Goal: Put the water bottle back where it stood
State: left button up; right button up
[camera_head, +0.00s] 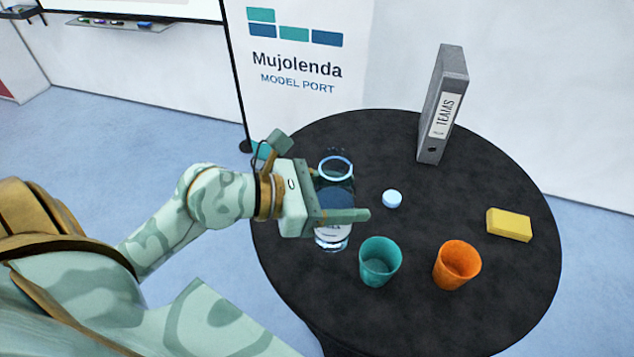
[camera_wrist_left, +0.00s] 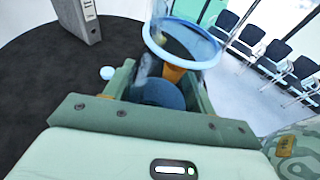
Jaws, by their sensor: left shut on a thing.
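The water bottle (camera_head: 333,236) is clear, with a pale label low on its side and a light blue ring at its open top. It is over the left part of the round black table (camera_head: 400,325), roughly upright; I cannot tell whether its base touches the tabletop. My left gripper (camera_head: 343,205) is shut around the bottle's body, coming from the left, and hides its middle. In the left wrist view the bottle's blue rim (camera_wrist_left: 183,45) rises between the fingers. A small pale blue-white cap (camera_head: 392,198) lies on the table to its right. My right gripper is out of view.
A teal cup (camera_head: 380,262) stands close to the bottle, front right. An orange cup (camera_head: 457,265) and a yellow sponge-like block (camera_head: 509,225) are further right. A grey binder (camera_head: 443,105) stands at the back. The table is bare between cap and binder.

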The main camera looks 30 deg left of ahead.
pick_arm(q)
jog(key=w+a+f+n+t+y+b, duration=0.2)
jog(key=w+a+f+b, duration=0.25)
jog(key=w+a, duration=0.5)
jog(key=w+a+f, duration=0.2)
jog(key=w+f, duration=0.2)
jog(key=f, duration=0.4)
jog(key=shift+w+f+b, duration=0.2)
jog(key=shift+w+b, duration=0.15)
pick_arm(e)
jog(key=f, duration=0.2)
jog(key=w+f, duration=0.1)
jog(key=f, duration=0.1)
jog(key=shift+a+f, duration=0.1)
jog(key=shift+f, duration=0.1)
pick_arm(q)
jog(key=shift+a, duration=0.1)
jog(key=shift+f, duration=0.2)
jog(key=o, duration=1)
jog(key=shift+o, duration=0.6)
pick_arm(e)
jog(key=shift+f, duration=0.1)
